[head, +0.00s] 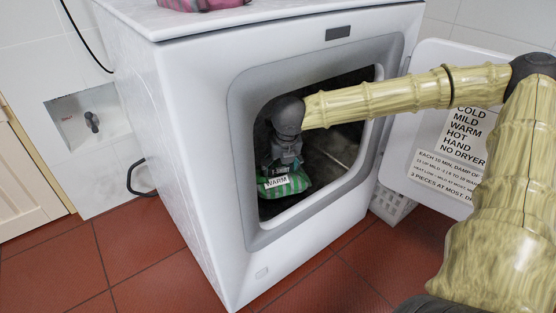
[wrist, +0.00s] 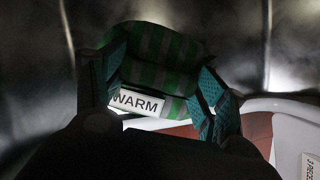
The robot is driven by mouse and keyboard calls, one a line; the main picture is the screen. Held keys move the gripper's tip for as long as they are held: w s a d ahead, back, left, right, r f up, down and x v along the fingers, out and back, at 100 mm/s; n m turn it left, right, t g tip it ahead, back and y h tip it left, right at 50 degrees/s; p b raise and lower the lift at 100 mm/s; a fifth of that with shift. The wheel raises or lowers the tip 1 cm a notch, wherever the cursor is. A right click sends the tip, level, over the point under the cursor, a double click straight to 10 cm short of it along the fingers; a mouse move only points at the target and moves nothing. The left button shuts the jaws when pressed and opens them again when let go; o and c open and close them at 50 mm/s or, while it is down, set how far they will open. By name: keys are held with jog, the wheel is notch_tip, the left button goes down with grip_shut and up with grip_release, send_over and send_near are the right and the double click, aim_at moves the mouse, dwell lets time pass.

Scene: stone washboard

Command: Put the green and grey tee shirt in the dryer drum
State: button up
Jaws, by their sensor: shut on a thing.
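The green and grey tee shirt (head: 290,184) is a small striped bundle with a white label reading WARM. It is at the lower left of the dryer's opening in the head view. In the wrist view the tee shirt (wrist: 165,48) sits between the two fingers of my gripper (wrist: 158,95), which is shut on it. My gripper (head: 284,160) points down at the opening, its fingertips partly hidden by the shirt. The dryer drum (head: 345,140) is dark inside, and its metal wall (wrist: 35,60) surrounds the shirt in the wrist view. Whether the shirt touches the drum floor I cannot tell.
The white dryer (head: 195,140) has its door (head: 430,120) swung open to the right, printed with care words. A pink cloth (head: 200,4) lies on top of the dryer. A white basket (head: 392,205) stands under the door. Red tiled floor (head: 70,260) is clear at left.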

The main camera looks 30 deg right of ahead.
jog(key=w+d+f+b, duration=0.1)
jog(key=w+b, duration=0.1)
jog(key=w+d+f+b, duration=0.2)
jog(key=w, duration=0.1)
jog(key=w+d+f+b, duration=0.1)
jog(key=w+d+b, duration=0.1)
jog(key=w+b, duration=0.1)
jog(key=shift+w+f, duration=0.25)
jog(key=shift+f, duration=0.05)
jog(key=shift+r, duration=0.1)
dwell(0.3)
jog(key=o, duration=1.6)
